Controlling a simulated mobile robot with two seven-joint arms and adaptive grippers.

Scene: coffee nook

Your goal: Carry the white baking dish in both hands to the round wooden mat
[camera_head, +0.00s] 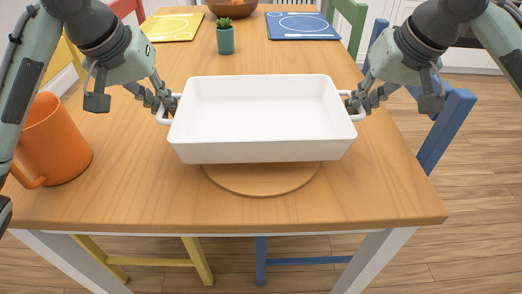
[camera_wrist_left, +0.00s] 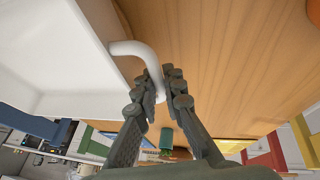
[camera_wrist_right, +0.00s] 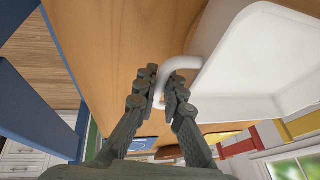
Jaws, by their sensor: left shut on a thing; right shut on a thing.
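The white baking dish (camera_head: 262,118) is empty and looks level in the head view. It hides much of the round wooden mat (camera_head: 262,186), whose near edge shows below the dish's front wall. I cannot tell whether the dish touches the mat. My left gripper (camera_head: 168,106) is shut on the dish's left handle, which also shows in the left wrist view (camera_wrist_left: 140,50). My right gripper (camera_head: 352,102) is shut on the right handle, which also shows in the right wrist view (camera_wrist_right: 180,66).
An orange mug (camera_head: 52,140) stands on the wooden table (camera_head: 120,195) at the left. A small potted plant (camera_head: 225,38), a yellow placemat (camera_head: 174,27), a blue placemat (camera_head: 302,25) and a bowl (camera_head: 232,8) are at the back. A blue chair (camera_head: 446,130) stands at the right.

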